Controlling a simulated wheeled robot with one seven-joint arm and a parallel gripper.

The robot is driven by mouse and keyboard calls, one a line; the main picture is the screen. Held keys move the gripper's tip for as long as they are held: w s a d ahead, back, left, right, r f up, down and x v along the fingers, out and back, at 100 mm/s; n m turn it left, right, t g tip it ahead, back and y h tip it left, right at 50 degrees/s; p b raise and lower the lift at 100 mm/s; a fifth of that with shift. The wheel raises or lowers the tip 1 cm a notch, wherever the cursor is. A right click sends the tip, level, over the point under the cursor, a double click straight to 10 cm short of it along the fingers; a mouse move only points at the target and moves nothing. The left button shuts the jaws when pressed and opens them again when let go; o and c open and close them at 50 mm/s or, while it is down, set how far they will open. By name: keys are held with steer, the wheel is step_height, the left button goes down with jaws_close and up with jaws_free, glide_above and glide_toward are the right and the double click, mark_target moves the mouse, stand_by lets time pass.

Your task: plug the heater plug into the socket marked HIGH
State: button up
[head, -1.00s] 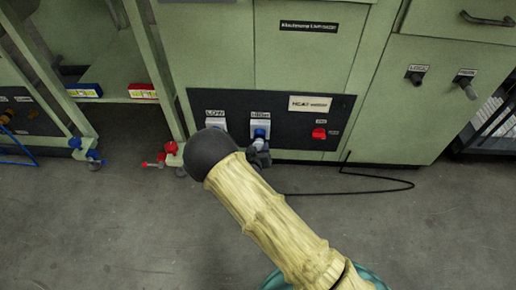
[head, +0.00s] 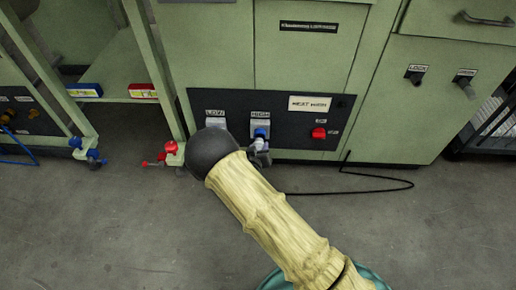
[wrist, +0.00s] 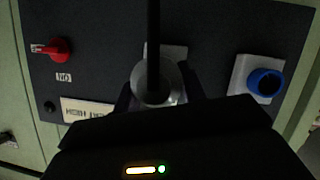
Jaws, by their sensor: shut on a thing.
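The socket marked HIGH (head: 260,124) is a pale plate with a blue ring on the dark panel. The heater plug (wrist: 152,82) is a grey round body with a black cable rising from it in the wrist view. My gripper (wrist: 153,95) is shut on the plug, one finger on each side. The plug is in front of the HIGH socket plate (wrist: 173,50) and hides its ring there. In the head view my gripper (head: 260,157) is just below the HIGH ring. I cannot tell whether the plug's front is inside the socket.
The LOW socket (head: 214,121) is left of HIGH, partly behind my arm; its empty blue ring shows in the wrist view (wrist: 265,82). A red knob (head: 318,133) is on the panel's right. A black cable (head: 350,192) lies on the floor. Red and blue valves (head: 173,153) stand at the left.

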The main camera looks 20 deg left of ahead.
mark_target(258, 143)
steer(key=shift+w+a, duration=0.25)
steer(key=shift+w, duration=0.7)
steer(key=shift+w+a, duration=0.2)
steer(key=shift+w, duration=0.7)
steer(key=o, duration=1.1)
steer(key=p+v, duration=0.7)
steer(key=v, duration=1)
steer(key=shift+s+d+r, duration=0.1)
steer(key=shift+s+r, duration=0.05)
steer(key=shift+r, duration=0.05)
